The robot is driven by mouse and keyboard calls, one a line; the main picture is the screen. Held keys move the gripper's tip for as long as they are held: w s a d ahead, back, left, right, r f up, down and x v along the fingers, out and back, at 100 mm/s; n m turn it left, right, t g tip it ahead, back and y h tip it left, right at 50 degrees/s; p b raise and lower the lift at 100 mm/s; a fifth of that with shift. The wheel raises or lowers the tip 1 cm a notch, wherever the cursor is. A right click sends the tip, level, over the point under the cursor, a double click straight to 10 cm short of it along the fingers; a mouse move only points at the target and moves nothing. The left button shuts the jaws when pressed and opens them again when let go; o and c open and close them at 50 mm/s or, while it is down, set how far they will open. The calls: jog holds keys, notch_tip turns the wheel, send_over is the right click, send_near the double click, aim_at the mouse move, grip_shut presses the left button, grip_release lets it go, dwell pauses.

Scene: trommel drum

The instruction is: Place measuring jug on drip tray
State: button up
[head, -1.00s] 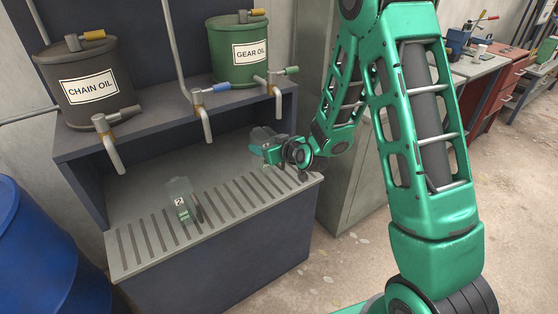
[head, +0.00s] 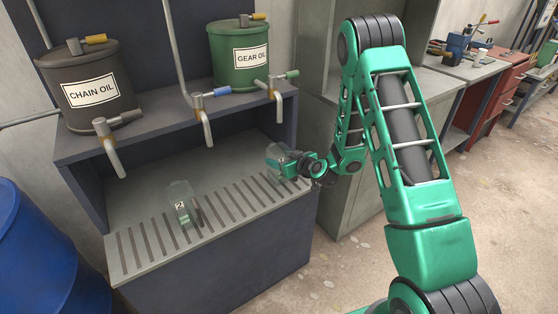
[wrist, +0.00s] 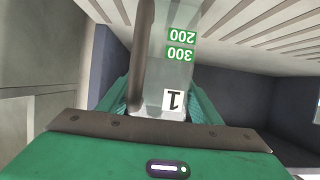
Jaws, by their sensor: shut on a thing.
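A clear measuring jug marked 1 (wrist: 168,75) is between my gripper's fingers in the wrist view, with green 200 and 300 labels, upside down in that picture. It also shows in the head view (head: 277,155) near the right end of the drip tray. My gripper (head: 286,165) is shut on this jug; whether the jug's base touches the tray cannot be told. The slotted grey drip tray (head: 128,266) runs along the bench front. A second clear jug marked 2 (head: 180,203) stands on the slats left of centre.
Three taps hang over the tray: left (head: 112,155), middle (head: 205,125) and right (head: 277,105). A chain oil drum (head: 88,92) and a gear oil drum (head: 238,58) stand on the shelf above. A blue barrel (head: 35,250) is at left. Slats between the jugs are clear.

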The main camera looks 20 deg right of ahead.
jog(key=o, duration=1.2)
jog(key=shift+c, duration=0.2)
jog(key=v, duration=1.2)
jog(key=shift+a+r, duration=0.1)
jog(key=shift+r, duration=0.05)
